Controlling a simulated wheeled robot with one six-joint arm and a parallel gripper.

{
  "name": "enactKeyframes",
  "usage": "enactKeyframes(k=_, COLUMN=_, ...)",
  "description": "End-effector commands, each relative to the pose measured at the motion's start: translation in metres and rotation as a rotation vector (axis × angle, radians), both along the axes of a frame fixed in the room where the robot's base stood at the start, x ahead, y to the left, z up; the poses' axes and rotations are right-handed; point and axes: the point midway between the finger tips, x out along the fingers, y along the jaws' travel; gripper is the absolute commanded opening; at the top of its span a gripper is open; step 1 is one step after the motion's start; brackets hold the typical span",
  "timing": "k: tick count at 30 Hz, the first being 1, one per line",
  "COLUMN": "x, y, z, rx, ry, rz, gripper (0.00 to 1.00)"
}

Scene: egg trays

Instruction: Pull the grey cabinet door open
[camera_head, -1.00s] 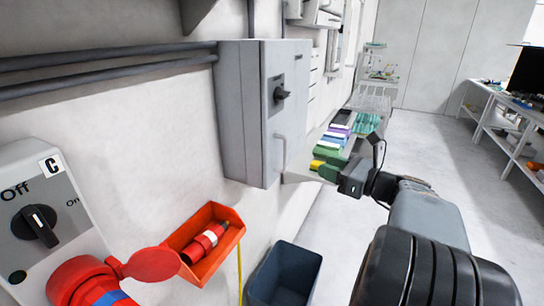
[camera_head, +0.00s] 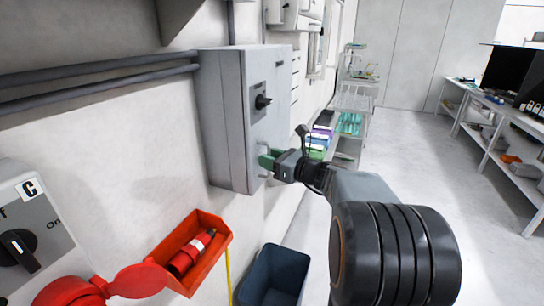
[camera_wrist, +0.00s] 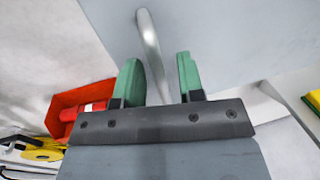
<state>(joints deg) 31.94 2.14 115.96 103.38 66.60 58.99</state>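The grey cabinet (camera_head: 222,120) is mounted on the wall, and its door (camera_head: 275,80) lies flat and closed against the body. A black rotary switch (camera_head: 262,101) sits on the door. My gripper (camera_head: 266,158), with green fingers, is at the door's handle, which it mostly hides in the head view. In the wrist view the curved metal handle (camera_wrist: 149,42) runs down between the two spread fingers (camera_wrist: 160,78), with visible gaps at both sides. The gripper is open, and the door face (camera_wrist: 225,40) fills the upper part of that view.
A red wall tray (camera_head: 222,245) holding a red plug is below the cabinet, and a dark bin (camera_head: 275,275) stands beneath. A grey switch box (camera_head: 35,225) is at the lower left. Shelving (camera_head: 350,120) stands beyond my gripper.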

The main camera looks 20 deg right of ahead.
Motion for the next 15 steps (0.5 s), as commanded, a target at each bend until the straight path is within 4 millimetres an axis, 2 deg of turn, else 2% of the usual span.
enactKeyframes(k=12, x=0.0044, y=0.0027, z=0.0001, rx=-0.001, ry=-0.001, rz=0.0, gripper=0.35)
enactKeyframes(k=15, x=0.0044, y=0.0026, z=0.0, rx=-0.001, ry=-0.001, rz=0.0, gripper=0.26)
